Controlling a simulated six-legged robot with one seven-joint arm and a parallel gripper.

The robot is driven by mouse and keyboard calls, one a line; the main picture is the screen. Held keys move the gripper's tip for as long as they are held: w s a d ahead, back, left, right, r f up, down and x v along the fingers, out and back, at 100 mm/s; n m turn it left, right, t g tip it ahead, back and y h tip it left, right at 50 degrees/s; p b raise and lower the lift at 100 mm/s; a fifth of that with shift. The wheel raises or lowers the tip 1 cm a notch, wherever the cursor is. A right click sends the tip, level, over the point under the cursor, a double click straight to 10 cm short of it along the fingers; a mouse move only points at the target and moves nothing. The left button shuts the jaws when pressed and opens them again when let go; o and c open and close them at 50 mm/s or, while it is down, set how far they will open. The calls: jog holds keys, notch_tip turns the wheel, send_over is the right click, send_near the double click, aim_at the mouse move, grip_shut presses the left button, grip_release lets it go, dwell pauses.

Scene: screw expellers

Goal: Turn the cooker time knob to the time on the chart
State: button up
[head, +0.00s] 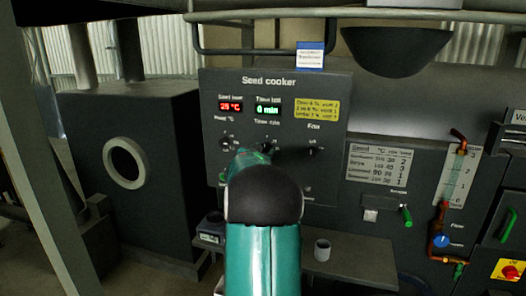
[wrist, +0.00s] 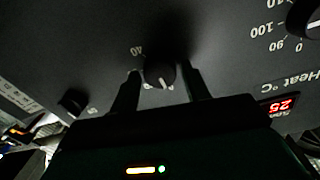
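The dark time knob (wrist: 160,72) shows in the wrist view, with a white mark and a "40" beside it. My gripper (wrist: 160,78) is open, one finger on each side of the knob, with visible gaps. Whether the fingertips reach around it in depth is unclear. In the head view my teal arm hides the gripper and much of the knob area below the green time display (head: 267,109), which reads 0 min. The chart (head: 379,165) at right lists seeds with °C, minutes and another column; its rows are small and hard to read.
The heat knob (head: 227,142) and fan knob (head: 313,150) flank the time knob on the seed cooker panel (head: 335,100). The red heat display (head: 230,107) reads 25 °C. A yellow note (head: 317,108) sits above the fan knob. A cup (head: 322,250) stands on the shelf below.

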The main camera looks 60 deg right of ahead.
jog(key=c, duration=0.6)
jog(key=shift+c, duration=0.2)
jog(key=shift+m, duration=0.4)
jog(key=m, duration=0.7)
jog(key=shift+m+y, duration=0.3)
jog(key=shift+m, duration=0.1)
jog(key=m, duration=0.5)
jog(key=shift+t, duration=0.4)
jog(key=m, duration=0.5)
jog(key=shift+t, duration=0.3)
jog(key=shift+m, duration=0.3)
